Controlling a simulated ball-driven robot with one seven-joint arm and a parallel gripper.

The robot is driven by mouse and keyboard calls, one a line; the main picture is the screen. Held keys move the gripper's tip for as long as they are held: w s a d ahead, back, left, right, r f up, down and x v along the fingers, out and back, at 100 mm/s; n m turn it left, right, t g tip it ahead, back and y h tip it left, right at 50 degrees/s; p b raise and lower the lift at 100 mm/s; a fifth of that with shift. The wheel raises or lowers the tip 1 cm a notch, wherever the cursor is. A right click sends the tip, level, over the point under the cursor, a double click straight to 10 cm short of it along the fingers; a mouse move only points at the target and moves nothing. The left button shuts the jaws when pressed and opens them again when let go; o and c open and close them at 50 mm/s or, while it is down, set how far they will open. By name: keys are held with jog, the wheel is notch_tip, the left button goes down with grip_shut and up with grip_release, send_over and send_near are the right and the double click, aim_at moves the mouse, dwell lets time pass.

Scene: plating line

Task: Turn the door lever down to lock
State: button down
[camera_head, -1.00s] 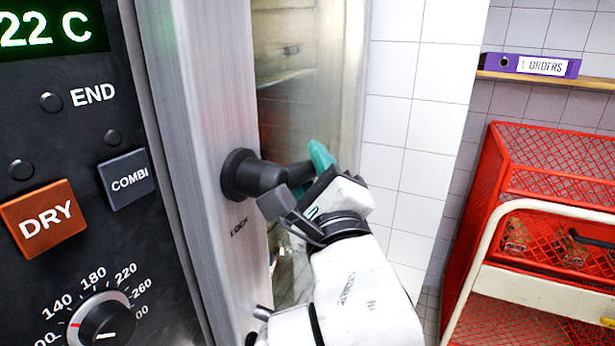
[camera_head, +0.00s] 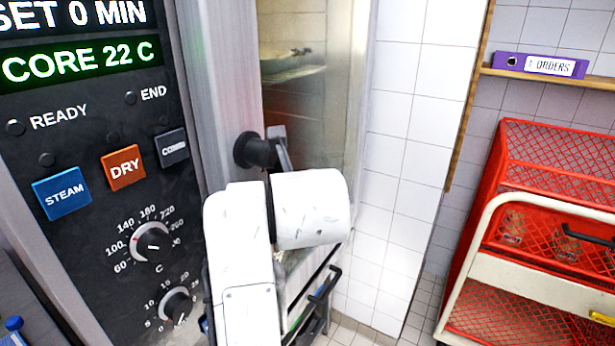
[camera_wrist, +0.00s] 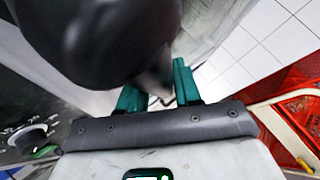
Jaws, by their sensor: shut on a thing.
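The door lever's black round hub (camera_head: 246,150) sits on the steel door edge of the oven in the head view. The rest of the lever is largely hidden behind my white wrist. In the wrist view the lever (camera_wrist: 95,40) is a big dark shape close to the camera, its narrower part reaching between the teal fingers. My gripper (camera_wrist: 158,90) is shut on the lever, one finger on each side. In the head view its fingers are hidden, so the lever's exact angle is hard to tell.
The oven's control panel (camera_head: 95,130) with knobs and buttons is at the left. A red mesh cart (camera_head: 545,150) with a cream rail stands at the right. A purple binder (camera_head: 540,65) lies on a shelf. White tiled wall is between.

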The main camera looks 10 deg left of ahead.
jog(key=shift+s+a+f+m+g+y+p, duration=0.1)
jog(key=shift+s+a+f+m+g+p, duration=0.15)
jog(key=shift+s+g+p, duration=0.35)
jog(key=shift+s+a+m+g+y+p, duration=0.1)
jog(key=shift+s+a+m+g+p, duration=0.2)
jog(key=shift+s+g+p, duration=0.35)
jog(key=shift+s+a+f+m+g+y+p, duration=0.15)
jog(key=shift+s+m+g+p, duration=0.25)
jog(key=shift+g, duration=0.35)
jog(key=shift+s, duration=0.1)
jog(key=c, duration=0.9)
grip_release()
jog(key=b+v, duration=0.2)
jog(key=v, duration=0.8)
jog(key=shift+s+d+r+b, duration=0.2)
jog(key=shift+r+b, duration=0.05)
jog(key=shift+b, duration=0.15)
